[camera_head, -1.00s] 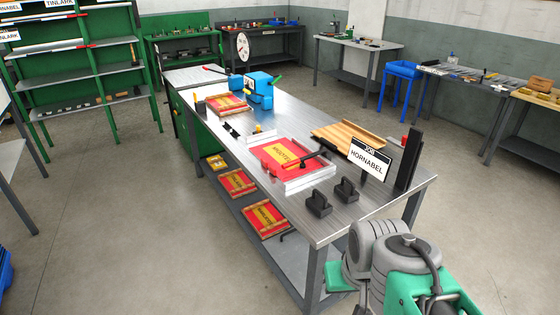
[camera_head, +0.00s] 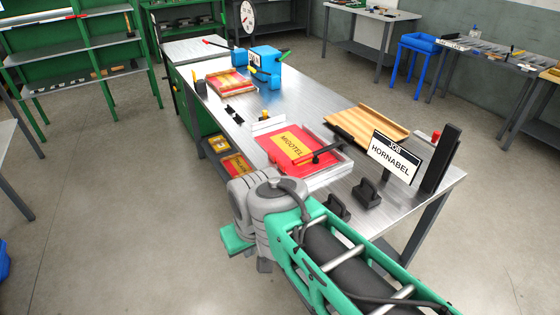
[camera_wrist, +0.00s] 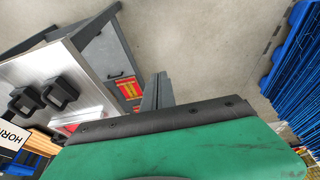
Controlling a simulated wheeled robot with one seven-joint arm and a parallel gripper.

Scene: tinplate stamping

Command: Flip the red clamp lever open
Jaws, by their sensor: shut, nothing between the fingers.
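A thin red-handled lever (camera_head: 215,43) stands out to the left near the blue machine (camera_head: 264,66) at the far end of the long metal bench (camera_head: 300,95). It is small here, and I cannot tell for certain that it is the clamp lever. My gripper (camera_wrist: 158,88) shows in the wrist view as two grey fingers together, shut and empty. It is beyond the near side of the bench, over the floor, far from the red lever and touching nothing visible.
A red MIGOTEL plate (camera_head: 290,149) with a black handle across it lies in a frame mid-bench. Black blocks (camera_head: 367,193), a HORNABEL sign (camera_head: 396,156) and a dark upright (camera_head: 440,158) stand at the near end. Bare floor (camera_head: 110,200) lies left of the bench.

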